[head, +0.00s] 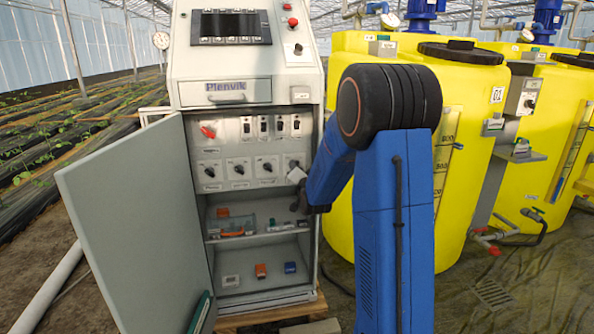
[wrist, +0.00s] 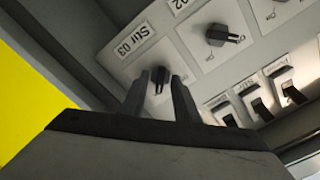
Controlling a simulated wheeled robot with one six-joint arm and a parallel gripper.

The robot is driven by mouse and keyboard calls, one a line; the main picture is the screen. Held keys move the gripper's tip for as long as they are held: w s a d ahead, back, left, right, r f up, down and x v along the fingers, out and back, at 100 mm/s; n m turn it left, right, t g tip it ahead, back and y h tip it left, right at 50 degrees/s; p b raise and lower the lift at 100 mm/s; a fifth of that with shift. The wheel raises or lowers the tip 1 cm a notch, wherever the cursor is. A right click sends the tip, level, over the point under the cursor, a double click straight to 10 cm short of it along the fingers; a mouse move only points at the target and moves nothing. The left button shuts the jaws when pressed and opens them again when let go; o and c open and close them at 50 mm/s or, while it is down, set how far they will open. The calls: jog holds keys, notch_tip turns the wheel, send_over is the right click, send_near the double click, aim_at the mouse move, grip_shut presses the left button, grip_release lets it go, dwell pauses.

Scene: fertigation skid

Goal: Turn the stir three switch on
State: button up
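The stir three switch is a dark rotary knob (wrist: 160,78) on a pale plate below a label (wrist: 133,43) reading "Stir 03" in the wrist view. In the head view the switch seems to be the rightmost knob (head: 293,164) of the row, partly beside my gripper (head: 298,177). In the wrist view my gripper (wrist: 159,98) is open, its two dark fingers on either side of the knob with gaps showing. I cannot tell whether the fingertips touch the knob or how far over it they reach. The knob's exact pointing is hard to read.
A similar knob (wrist: 220,36) sits beside it under the "02" label. Several rocker switches (wrist: 262,108) and a red rotary handle (head: 208,132) are close by. The cabinet door (head: 135,225) stands open at left; a yellow tank (head: 465,130) stands at right.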

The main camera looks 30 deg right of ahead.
jog(key=shift+s, duration=0.1)
jog(key=v, duration=1.7)
jog(key=shift+s+a+r, duration=0.1)
jog(key=shift+r, duration=0.05)
jog(key=s+a+f+n+g+y, duration=0.1)
jog(key=s+a+n+g+y, duration=0.2)
jog(key=s+a+n+g, duration=0.65)
jog(key=s+a, duration=0.2)
jog(key=s, duration=0.6)
jog(key=s+a+f+n+g+y, duration=0.1)
jog(key=s+a, duration=0.1)
jog(key=s, duration=0.6)
jog(key=s+a+f+n+g+y, duration=0.1)
jog(key=s+a+n+g, duration=0.1)
jog(key=s, duration=0.7)
jog(key=shift+s+a+f, duration=0.15)
jog(key=shift+s+a, duration=0.2)
jog(key=shift+a, duration=0.5)
